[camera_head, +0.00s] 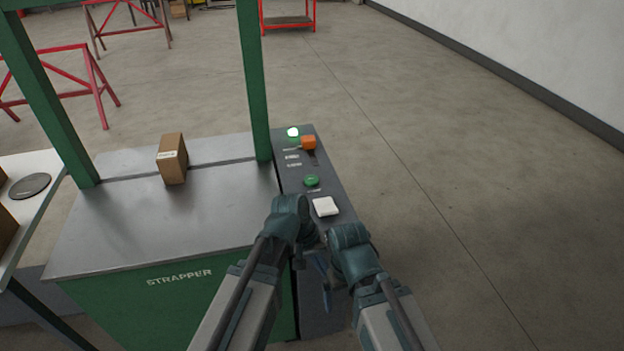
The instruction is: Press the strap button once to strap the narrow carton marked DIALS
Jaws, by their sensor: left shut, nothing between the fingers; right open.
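A narrow brown carton (174,165) with a pale label stands upright on the strapper's grey top (150,215), between the green posts. The label is too small to read. The panel's captions are unreadable. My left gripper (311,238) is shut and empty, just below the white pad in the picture. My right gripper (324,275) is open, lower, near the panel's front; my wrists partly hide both.
The green posts (254,85) of the strapper's arch rise behind the panel and left of the carton. A white table (30,215) with a dark disc (30,186) stands at the left. Red trestles (75,88) stand behind. The floor at right is clear.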

